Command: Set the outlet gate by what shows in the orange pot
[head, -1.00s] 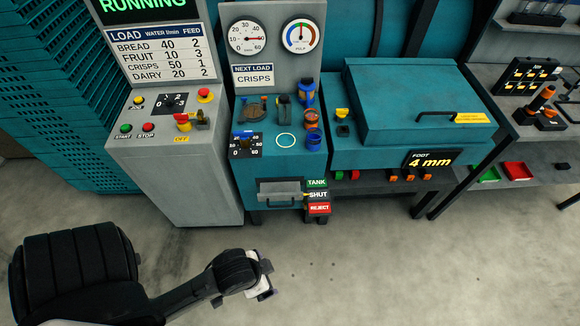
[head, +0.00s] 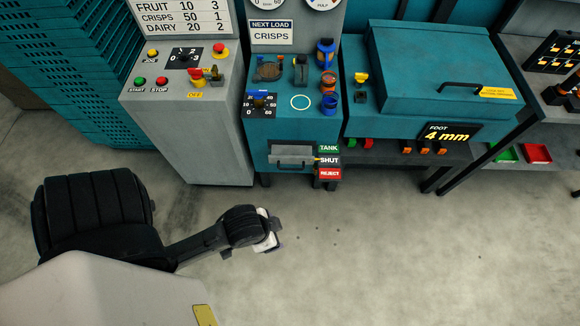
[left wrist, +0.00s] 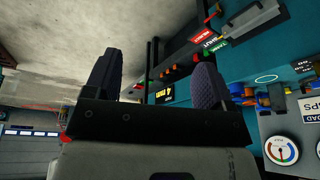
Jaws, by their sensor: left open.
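The orange pot (head: 329,81) stands on the right of the teal unit's top; its inside looks dark and too small to read. My left gripper (head: 268,230) is open and empty over the floor, in front of and apart from the gate. In the left wrist view its fingers (left wrist: 155,82) are spread. My right gripper is out of view.
A blue pot (head: 331,98) and a blue-topped item (head: 325,52) flank the orange pot. The grey control cabinet (head: 185,110) is to the left, the teal lidded box (head: 430,70) to the right. The floor (head: 400,260) in front is clear.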

